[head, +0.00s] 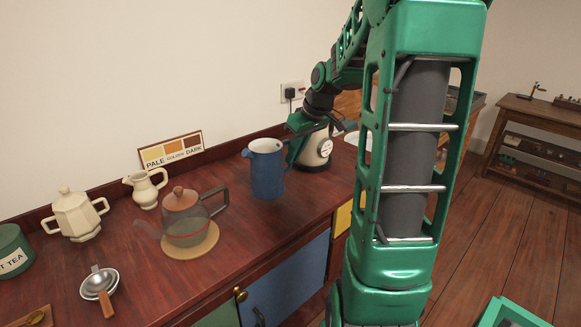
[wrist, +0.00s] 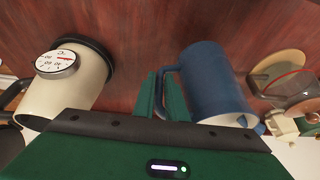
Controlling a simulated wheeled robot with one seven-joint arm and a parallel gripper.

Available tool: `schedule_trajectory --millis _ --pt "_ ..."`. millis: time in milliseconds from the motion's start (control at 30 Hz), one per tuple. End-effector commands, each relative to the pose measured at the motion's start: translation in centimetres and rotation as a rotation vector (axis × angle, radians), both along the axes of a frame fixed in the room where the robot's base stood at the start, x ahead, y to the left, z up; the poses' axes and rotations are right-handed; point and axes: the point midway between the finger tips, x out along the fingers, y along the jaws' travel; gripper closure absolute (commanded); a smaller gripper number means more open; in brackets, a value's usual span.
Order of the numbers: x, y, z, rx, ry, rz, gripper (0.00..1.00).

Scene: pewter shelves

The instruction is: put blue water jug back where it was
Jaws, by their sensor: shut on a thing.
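The blue water jug (head: 266,172) is upright at the counter's right part; I cannot tell whether its base touches the wood. In the wrist view the jug (wrist: 213,85) is right of my fingers, with its handle toward them. My gripper (wrist: 163,94) is shut on the jug's handle. In the head view my gripper (head: 296,150) is at the jug's right side, partly hidden by the arm. The dark red wooden counter (head: 240,255) lies under everything.
A cream kettle with a dial (head: 316,150) stands close right of the jug; it also shows in the wrist view (wrist: 75,85). Left are a glass teapot (head: 186,218) on a cork mat, a cream pitcher (head: 146,188), a cream pot (head: 76,215) and a strainer (head: 99,282).

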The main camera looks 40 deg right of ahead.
Motion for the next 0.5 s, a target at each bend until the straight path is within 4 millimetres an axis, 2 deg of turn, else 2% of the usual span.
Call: schedule_trajectory --millis 167,400,500 --pt "0.1 -0.1 -0.6 0.001 -0.001 0.001 1.00" --pt "0.1 0.0 -3.4 0.001 0.000 0.002 1.00" --pt "0.1 0.0 -4.0 0.000 -0.002 0.002 1.00"
